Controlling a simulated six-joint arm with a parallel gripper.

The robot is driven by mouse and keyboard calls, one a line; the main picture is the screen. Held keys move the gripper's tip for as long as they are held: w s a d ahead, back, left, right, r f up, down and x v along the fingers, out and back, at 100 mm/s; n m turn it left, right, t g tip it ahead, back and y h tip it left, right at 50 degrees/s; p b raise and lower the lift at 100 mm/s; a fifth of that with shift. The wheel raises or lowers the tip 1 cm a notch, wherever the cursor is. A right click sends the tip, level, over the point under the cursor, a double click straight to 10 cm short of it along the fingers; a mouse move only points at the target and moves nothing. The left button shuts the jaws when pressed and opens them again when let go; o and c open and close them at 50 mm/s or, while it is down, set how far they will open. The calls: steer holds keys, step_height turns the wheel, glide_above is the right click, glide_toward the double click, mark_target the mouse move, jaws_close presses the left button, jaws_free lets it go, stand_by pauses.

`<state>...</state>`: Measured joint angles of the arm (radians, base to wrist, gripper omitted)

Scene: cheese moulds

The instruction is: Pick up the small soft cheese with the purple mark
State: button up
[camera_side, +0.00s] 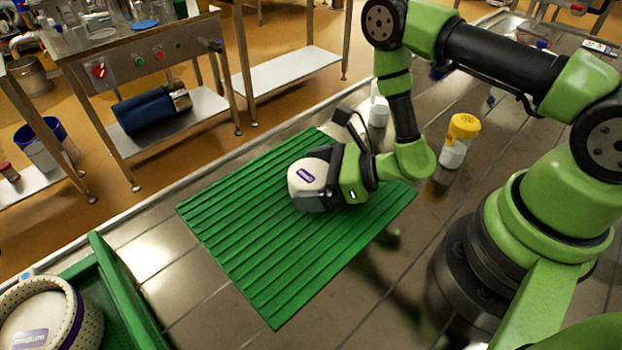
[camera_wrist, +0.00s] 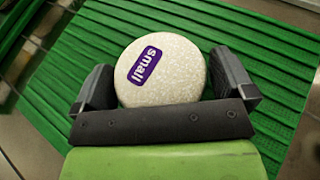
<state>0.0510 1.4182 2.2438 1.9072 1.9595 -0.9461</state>
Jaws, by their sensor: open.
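The small soft cheese (camera_wrist: 172,80) is a pale round with a purple label reading "small"; it also shows in the side view (camera_side: 304,176). It rests on the green ribbed mat (camera_side: 250,265). My gripper (camera_wrist: 168,88) is open, with one dark finger on each side of the cheese; it also shows in the side view (camera_side: 318,180). In the wrist view a narrow gap shows at the left finger, and the right finger is close to the cheese's edge. I cannot tell whether either finger touches it. The lower edge of the cheese is hidden by the gripper's dark body.
A green crate (camera_side: 125,290) at the lower left holds a white perforated mould (camera_side: 88,318) with a purple band. A yellow-capped white bottle (camera_side: 458,142) and another white bottle (camera_side: 378,112) stand on the metal table right of and behind the mat. The mat's front is clear.

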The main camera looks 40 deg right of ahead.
mark_target(314, 172)
steer(key=shift+c, duration=0.2)
steer(key=c, duration=0.6)
steer(key=shift+o, duration=0.2)
steer(key=shift+r, duration=0.1)
step_height(314, 172, up, 10)
steer(key=shift+f, duration=0.1)
